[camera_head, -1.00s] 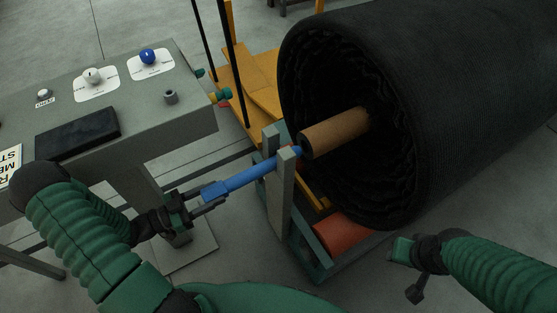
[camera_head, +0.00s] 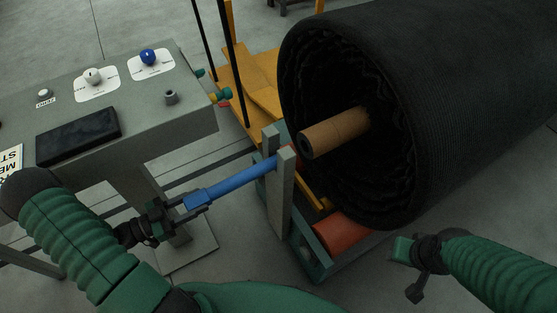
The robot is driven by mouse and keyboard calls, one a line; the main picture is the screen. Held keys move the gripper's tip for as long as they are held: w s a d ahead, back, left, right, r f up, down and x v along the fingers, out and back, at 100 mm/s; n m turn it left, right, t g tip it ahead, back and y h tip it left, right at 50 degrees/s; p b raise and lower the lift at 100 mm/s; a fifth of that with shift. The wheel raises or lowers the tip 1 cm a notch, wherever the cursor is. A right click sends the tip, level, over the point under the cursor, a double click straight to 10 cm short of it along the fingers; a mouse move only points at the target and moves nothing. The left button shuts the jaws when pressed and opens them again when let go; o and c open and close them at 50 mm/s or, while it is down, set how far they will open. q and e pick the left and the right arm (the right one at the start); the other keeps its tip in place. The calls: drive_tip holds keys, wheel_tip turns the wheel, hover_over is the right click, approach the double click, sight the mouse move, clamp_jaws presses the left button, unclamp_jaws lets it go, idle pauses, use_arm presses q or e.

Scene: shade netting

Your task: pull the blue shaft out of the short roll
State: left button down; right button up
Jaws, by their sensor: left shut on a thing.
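The blue shaft (camera_head: 240,179) slants up to the right from my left gripper (camera_head: 193,206). That gripper is shut on the shaft's square near end. The shaft's far end is at the grey upright posts (camera_head: 283,195) of the stand, short of the brown core tube (camera_head: 335,132). The tube's open end faces the posts, and a gap shows between tube and shaft. The tube sticks out of the big black netting roll (camera_head: 450,100). I cannot tell whether this is the short roll. My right gripper (camera_head: 405,272) is at lower right, its fingers apart, holding nothing visible.
A grey control desk (camera_head: 190,125) with a blue knob (camera_head: 148,57), a white knob and a black panel stands at left. An orange roller (camera_head: 343,232) lies under the roll. Yellow framework (camera_head: 260,75) and thin black rods stand behind. Grey floor shows between the arms.

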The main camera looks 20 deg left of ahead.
use_arm(q)
drive_tip(key=v, duration=1.1)
drive_tip(key=shift+b, duration=0.3)
idle(0.8)
drive_tip(key=shift+s+a+r, duration=0.1)
idle(0.4)
